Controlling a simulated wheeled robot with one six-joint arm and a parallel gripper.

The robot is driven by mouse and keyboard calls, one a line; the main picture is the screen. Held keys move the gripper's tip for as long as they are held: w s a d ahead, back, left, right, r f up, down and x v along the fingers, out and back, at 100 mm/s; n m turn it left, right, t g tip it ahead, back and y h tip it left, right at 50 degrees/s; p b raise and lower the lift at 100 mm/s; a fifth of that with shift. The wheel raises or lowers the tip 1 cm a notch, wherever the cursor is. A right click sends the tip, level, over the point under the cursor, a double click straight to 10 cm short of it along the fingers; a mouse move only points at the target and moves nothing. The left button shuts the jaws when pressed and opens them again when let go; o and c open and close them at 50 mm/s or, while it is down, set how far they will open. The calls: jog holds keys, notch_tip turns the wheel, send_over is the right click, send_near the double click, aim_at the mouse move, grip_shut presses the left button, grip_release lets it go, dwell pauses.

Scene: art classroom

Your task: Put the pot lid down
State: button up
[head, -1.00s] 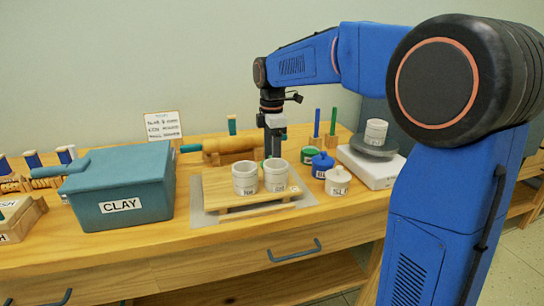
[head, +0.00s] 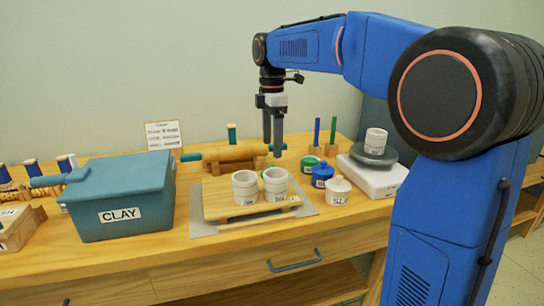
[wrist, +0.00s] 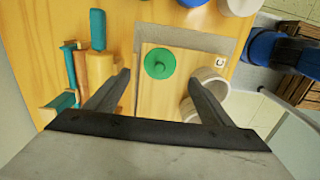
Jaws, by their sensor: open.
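The green pot lid (wrist: 159,63) lies on the wooden board (wrist: 146,97), knob up, in the wrist view. In the head view only a sliver of green (head: 264,173) shows behind the two white pots. My gripper (head: 273,150) is open and empty, above the board and behind those pots. In the wrist view the lid shows beyond and between my fingertips (wrist: 158,78), apart from them. A green pot (head: 310,162) stands to the right of the board.
White pots (head: 245,187) (head: 275,184) stand on the board, close to the lid. A blue lidded pot (head: 322,172) and a white lidded pot (head: 338,189) stand right. A rolling pin (head: 235,154) lies behind; the clay bin (head: 122,195) is left. Scales (head: 378,172) stand far right.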

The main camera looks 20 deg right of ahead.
jog(key=s+d+r+m+t, duration=0.1)
jog(key=s+d+m, duration=0.3)
jog(key=s, duration=0.6)
jog(key=s+d+f+m+t, duration=0.1)
jog(key=s+f+m+t, duration=0.1)
jog(key=s+f+m, duration=0.5)
jog(key=s+d+f+m+t, duration=0.1)
jog(key=s+d+f+m, duration=0.1)
jog(key=s+f+m, duration=0.5)
jog(key=s+f, duration=0.4)
jog(key=s, duration=0.5)
jog(key=shift+s+f+t, duration=0.2)
jog(key=shift+f+t, duration=0.1)
jog(key=shift+t, duration=0.1)
